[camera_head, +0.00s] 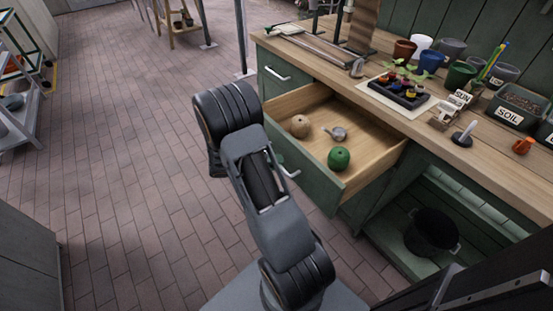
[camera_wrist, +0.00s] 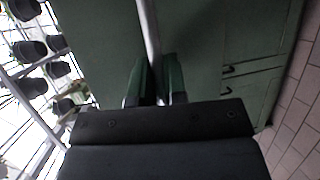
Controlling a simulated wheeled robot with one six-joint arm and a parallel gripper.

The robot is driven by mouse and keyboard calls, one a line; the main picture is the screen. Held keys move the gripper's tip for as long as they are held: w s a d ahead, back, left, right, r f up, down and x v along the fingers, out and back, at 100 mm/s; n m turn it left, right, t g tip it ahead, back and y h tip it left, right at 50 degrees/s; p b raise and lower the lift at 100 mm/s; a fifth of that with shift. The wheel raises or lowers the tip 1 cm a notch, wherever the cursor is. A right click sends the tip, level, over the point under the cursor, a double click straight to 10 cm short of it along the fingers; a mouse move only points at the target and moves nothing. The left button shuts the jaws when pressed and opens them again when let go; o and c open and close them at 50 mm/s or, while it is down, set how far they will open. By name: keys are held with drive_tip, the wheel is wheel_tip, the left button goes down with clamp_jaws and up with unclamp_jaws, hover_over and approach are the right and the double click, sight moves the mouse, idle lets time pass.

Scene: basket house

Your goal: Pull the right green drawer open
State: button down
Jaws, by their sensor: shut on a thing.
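The right green drawer (camera_head: 327,180) stands pulled out from the workbench. Its wooden inside shows a tan ball (camera_head: 300,126), a green ball (camera_head: 339,158) and a small grey metal item (camera_head: 337,133). In the wrist view my gripper (camera_wrist: 157,85) is shut on the pale metal handle bar (camera_wrist: 149,30), which runs between its two fingers, with the green drawer front (camera_wrist: 100,40) beyond. In the head view my arm hides most of the gripper, and only an end of the handle (camera_head: 292,173) shows.
The left green drawer (camera_head: 275,88) is shut. The bench top (camera_head: 400,122) holds a seedling tray (camera_head: 400,93), several pots and a soil box (camera_head: 517,107). A dark pot (camera_head: 432,231) sits on the lower shelf. The brick floor (camera_head: 130,170) at left is clear.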

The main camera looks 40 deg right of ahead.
drive_tip(key=shift+a, duration=0.45)
drive_tip(key=c, duration=1.2)
unclamp_jaws()
drive_tip(key=shift+w, duration=0.1)
drive_tip(key=v, duration=1.3)
drive_tip(key=shift+w+a, duration=0.25)
drive_tip(key=shift+a, duration=0.1)
drive_tip(key=shift+r, duration=0.1)
